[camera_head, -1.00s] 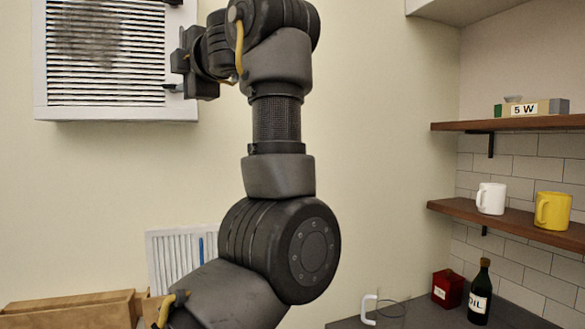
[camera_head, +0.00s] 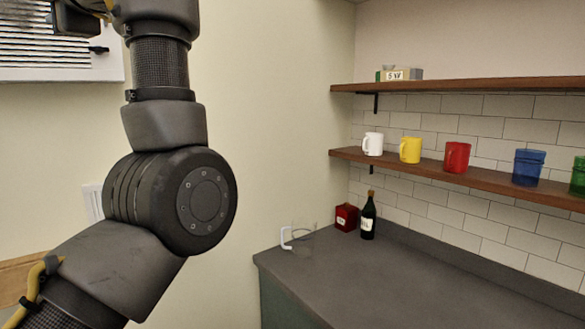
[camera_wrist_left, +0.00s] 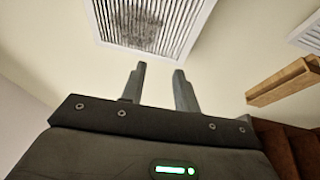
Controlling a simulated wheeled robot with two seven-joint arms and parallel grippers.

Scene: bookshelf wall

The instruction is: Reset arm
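My left arm rises through the left of the head view, and its gripper (camera_head: 75,15) is cut off by the top edge. In the left wrist view the gripper's two fingers (camera_wrist_left: 159,76) stand apart with nothing between them. A white slatted vent (camera_wrist_left: 150,22) with a grey dusty patch lies beyond the fingertips, apart from them as far as I can tell. The vent (camera_head: 60,72) also shows at the top left of the head view, partly behind my gripper. My right gripper is out of view.
A grey counter (camera_head: 400,275) holds a clear pitcher (camera_head: 302,238), a red tin (camera_head: 346,217) and a dark bottle (camera_head: 368,217). White (camera_head: 373,144), yellow (camera_head: 410,150), red (camera_head: 457,157) and blue mugs (camera_head: 528,167) line a shelf.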

